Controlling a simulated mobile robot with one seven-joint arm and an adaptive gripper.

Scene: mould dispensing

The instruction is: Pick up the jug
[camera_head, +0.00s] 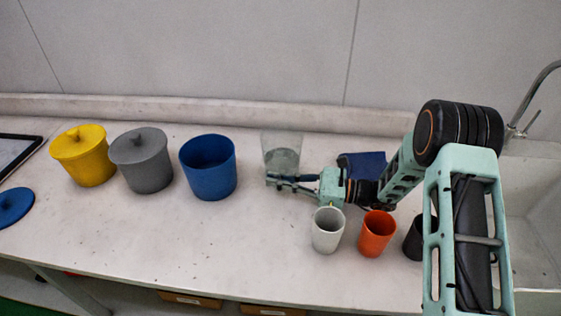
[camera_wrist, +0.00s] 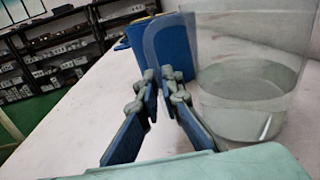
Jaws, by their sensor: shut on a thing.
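The clear jug (camera_head: 283,146) with some clear liquid in it is upright near the back middle of the counter. In the wrist view the jug (camera_wrist: 250,85) fills the right side, with its flat translucent handle toward my fingers. My gripper (camera_head: 271,180) reaches in from the right at the jug's front. In the wrist view my gripper (camera_wrist: 164,76) has its fingertips closed together on the handle. I cannot tell whether the jug's base touches the counter.
A blue container (camera_head: 208,168), a lidded grey pot (camera_head: 144,162) and a lidded yellow pot (camera_head: 84,158) stand left. White (camera_head: 327,232), orange (camera_head: 376,236) and dark (camera_head: 414,242) cups stand front right. A blue cloth-like item (camera_head: 364,164) lies behind my wrist.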

